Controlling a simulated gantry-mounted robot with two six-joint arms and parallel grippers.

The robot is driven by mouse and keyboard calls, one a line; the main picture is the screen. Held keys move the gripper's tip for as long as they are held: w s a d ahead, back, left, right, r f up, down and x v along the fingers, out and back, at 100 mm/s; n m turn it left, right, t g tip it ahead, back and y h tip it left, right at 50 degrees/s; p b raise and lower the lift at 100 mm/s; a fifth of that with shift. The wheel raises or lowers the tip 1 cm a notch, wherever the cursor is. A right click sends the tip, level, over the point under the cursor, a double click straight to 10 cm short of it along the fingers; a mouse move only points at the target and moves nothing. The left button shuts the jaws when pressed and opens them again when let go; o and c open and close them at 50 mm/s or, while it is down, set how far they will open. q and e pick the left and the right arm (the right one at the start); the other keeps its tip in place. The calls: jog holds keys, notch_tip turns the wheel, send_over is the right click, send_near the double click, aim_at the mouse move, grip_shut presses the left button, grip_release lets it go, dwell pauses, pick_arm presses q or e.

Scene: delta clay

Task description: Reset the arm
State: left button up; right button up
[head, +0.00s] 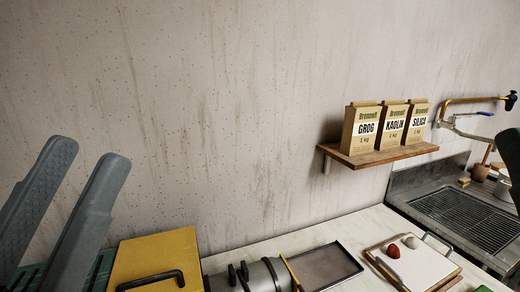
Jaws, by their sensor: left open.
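My left gripper (91,152) rises from the lower left corner, with its two grey fingers apart and nothing between them. It is in front of the bare wall, close to the camera. A dark shape is cut off at the right edge; it may be part of my right gripper, but I cannot tell its jaw state.
A yellow box (155,255) with a black handle is right of the left gripper. A dark tray (323,268) and a white board (414,266) lie on the counter. A wall shelf (375,157) holds three bags. A grated sink (470,215) is at right.

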pick_arm(q)
jog(key=w+a+r+n+t+y, duration=0.1)
jog(key=a+r+n+t+y, duration=0.1)
jog(key=a+n+y, duration=0.55)
notch_tip(320, 180, up, 37)
jog(key=d+m+p, duration=0.1)
jog(key=d+p, duration=0.1)
jog(key=p, duration=3.5)
jog(key=shift+d+r+y+p, duration=0.15)
jog(key=shift+d+y+p, duration=0.2)
jog(key=shift+d+p, duration=0.05)
